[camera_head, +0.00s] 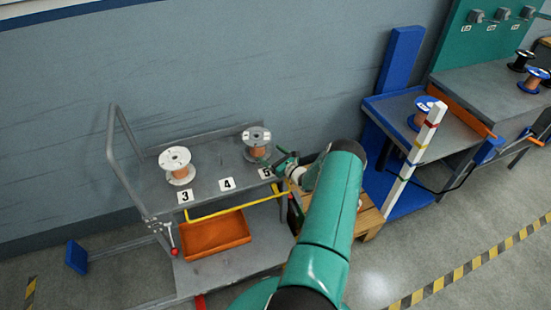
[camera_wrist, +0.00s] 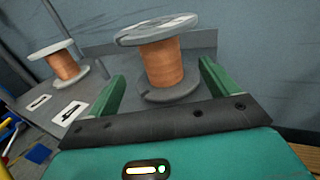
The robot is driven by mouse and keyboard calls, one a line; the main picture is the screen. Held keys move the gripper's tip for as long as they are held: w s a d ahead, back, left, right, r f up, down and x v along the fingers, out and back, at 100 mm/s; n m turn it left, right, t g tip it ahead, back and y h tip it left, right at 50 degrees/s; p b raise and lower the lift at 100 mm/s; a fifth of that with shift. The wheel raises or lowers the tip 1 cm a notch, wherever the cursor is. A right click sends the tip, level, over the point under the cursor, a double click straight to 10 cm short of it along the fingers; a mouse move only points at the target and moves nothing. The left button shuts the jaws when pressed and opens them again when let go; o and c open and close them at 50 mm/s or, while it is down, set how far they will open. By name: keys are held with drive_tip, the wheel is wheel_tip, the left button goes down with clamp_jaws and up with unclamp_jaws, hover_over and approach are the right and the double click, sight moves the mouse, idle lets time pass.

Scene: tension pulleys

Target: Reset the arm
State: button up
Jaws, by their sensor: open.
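My gripper (camera_head: 276,162) is at the right end of the grey cart, beside the grey-flanged copper spool (camera_head: 256,145) above card 5 (camera_head: 266,172). In the wrist view its two green fingers are spread, and the same spool (camera_wrist: 163,62) stands upright, framed between them. No finger visibly touches it; the exact gap is unclear. My green arm reaches up from the bottom of the head view, hiding part of the cart's right side.
A white-flanged spool (camera_head: 177,165) stands near card 3 (camera_head: 185,197); the spot behind card 4 (camera_head: 227,184) is empty. An orange tray (camera_head: 216,235) sits on the lower shelf. A white post (camera_head: 415,155) and blue-framed bench with a blue spool (camera_head: 423,113) stand right.

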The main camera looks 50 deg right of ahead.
drive_tip(key=shift+s+a, duration=0.15)
drive_tip(key=shift+s, duration=1)
